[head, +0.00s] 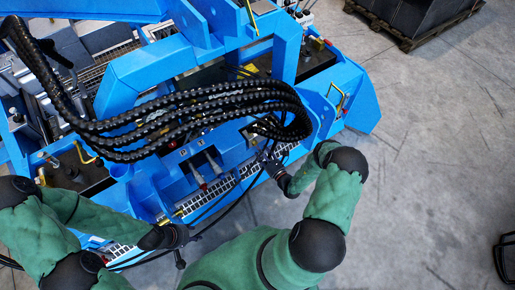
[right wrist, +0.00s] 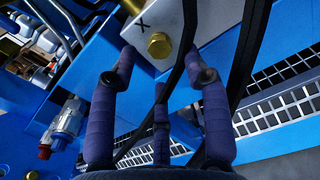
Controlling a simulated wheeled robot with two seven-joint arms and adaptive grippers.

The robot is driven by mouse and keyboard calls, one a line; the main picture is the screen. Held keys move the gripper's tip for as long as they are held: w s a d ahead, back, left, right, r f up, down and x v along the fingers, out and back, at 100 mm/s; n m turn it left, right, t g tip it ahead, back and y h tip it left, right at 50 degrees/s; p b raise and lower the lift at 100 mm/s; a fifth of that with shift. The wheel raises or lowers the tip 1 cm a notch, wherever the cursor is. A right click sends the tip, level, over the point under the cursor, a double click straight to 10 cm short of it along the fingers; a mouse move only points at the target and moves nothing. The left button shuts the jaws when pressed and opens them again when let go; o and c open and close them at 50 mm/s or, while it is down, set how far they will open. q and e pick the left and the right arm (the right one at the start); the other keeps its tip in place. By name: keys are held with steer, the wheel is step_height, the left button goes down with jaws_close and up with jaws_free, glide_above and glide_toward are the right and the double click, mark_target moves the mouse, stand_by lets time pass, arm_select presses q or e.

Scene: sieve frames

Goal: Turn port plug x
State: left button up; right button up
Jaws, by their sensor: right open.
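The port plug x is a brass hex-headed plug (right wrist: 159,46) on a pale grey block (right wrist: 147,18) marked with a black X, at the top middle of the right wrist view. My right gripper (right wrist: 161,66) has its dark blue fingers spread and empty. Two fingertips lie to the left and right of the plug in the picture; whether they touch the block I cannot tell. In the head view my right gripper (head: 271,165) is at the blue machine's front edge, and the plug is not discernible. My left gripper (head: 178,237) is at the lower left; its fingers are too dark and small to read.
Black cables (right wrist: 188,45) hang close by the plug and pass between my right fingers. Blue frame parts and a metal grating (right wrist: 285,108) lie to the right. A fitting with a red end (right wrist: 64,125) is at left. Thick black hoses (head: 190,110) arch over the machine.

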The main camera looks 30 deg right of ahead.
mark_target(256, 144)
steer(key=shift+w+a+b, duration=0.1)
steer(key=shift+w+b, duration=0.3)
steer(key=shift+w, duration=1.35)
jaws_close()
